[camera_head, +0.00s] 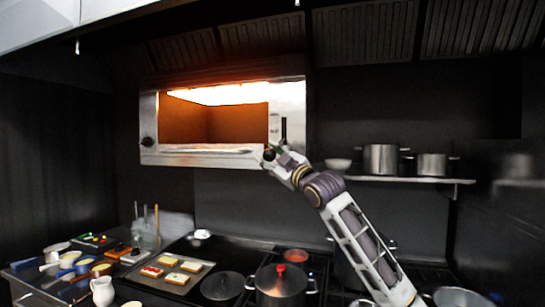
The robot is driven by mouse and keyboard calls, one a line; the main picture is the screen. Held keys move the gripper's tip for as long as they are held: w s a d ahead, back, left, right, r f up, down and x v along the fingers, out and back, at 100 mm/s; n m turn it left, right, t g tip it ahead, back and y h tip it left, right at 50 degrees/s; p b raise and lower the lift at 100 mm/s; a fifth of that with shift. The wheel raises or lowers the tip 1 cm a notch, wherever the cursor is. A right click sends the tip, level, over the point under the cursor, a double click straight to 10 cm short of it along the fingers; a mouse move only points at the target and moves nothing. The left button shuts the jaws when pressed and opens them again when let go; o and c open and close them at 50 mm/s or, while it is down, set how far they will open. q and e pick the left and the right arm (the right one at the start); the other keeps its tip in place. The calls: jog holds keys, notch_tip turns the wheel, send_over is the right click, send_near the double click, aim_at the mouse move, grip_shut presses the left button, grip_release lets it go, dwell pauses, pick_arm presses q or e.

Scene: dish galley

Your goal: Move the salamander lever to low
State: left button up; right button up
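The salamander (160,159) is a steel wall-mounted grill with an open front and a bright orange glow inside. On its right front panel are a pale plate (274,127) and a dark upright slot (284,128). My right gripper (270,156) is at the lower right corner of the salamander, just below the slot. A small dark round shape shows at its fingertips; I cannot tell whether it is the lever's knob or part of my gripper. The lever is not clearly seen. Whether the fingers are open or shut is too small to tell. My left gripper is out of view.
A shelf (440,179) with steel pots (381,158) and a bowl (338,164) is right of my gripper. Below are a lidded pot (281,286), a dark pan (222,287), a tray of toasts (197,279) and a white jug (102,292). The wall below the salamander is clear.

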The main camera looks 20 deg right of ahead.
jog(key=shift+o, duration=1.1)
jog(key=shift+w+a+f, duration=0.2)
jog(key=shift+w+f, duration=0.05)
jog(key=shift+f, duration=0.1)
jog(key=shift+d+r, duration=0.15)
jog(key=shift+r, duration=0.05)
jog(key=shift+s, duration=0.1)
jog(key=v, duration=1.1)
jog(key=shift+s+d+f, duration=0.15)
jog(key=shift+s+d, duration=0.05)
jog(key=shift+s, duration=0.1)
